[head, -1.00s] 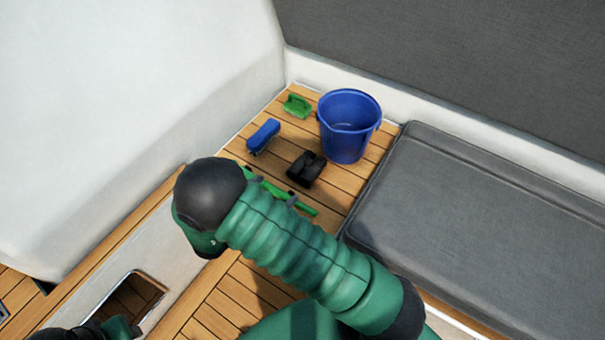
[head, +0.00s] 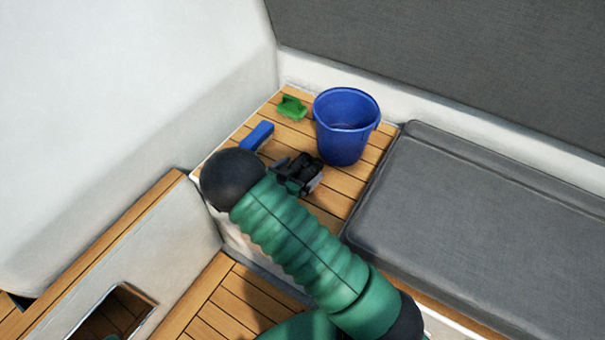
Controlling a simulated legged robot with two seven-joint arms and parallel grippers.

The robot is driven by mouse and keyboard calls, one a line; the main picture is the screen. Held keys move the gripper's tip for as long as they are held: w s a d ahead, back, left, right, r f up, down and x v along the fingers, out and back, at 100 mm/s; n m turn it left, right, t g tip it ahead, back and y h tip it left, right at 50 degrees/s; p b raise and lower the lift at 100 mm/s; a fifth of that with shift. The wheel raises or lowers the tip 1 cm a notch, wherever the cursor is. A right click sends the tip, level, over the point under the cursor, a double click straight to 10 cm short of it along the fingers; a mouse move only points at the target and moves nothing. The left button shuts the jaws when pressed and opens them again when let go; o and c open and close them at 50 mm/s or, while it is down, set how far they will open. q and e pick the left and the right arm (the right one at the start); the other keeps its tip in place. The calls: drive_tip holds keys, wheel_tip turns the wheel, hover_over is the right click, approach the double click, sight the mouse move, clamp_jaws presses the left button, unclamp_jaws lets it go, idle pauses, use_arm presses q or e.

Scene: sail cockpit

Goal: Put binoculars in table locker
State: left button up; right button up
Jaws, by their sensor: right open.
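The black binoculars (head: 305,168) lie on the slatted wooden bench top, in front of the blue bucket. My right gripper (head: 299,174) is open at the binoculars, with one finger on their left and one on their lower right. I cannot tell whether the fingers touch them. My right arm hides part of the gripper. A white panel with a rounded rectangular opening (head: 112,312) stands at the lower left; I cannot tell whether this is the table locker. My left gripper is not in view.
A blue bucket (head: 345,130) stands just behind the binoculars. A blue brush (head: 258,136) and a green scrubber (head: 291,107) lie to the left and back. A grey cushion (head: 480,215) fills the right side. A white wall (head: 120,90) rises at left.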

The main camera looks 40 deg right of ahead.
drive_tip(key=shift+r, duration=0.1)
drive_tip(key=c, duration=1.9)
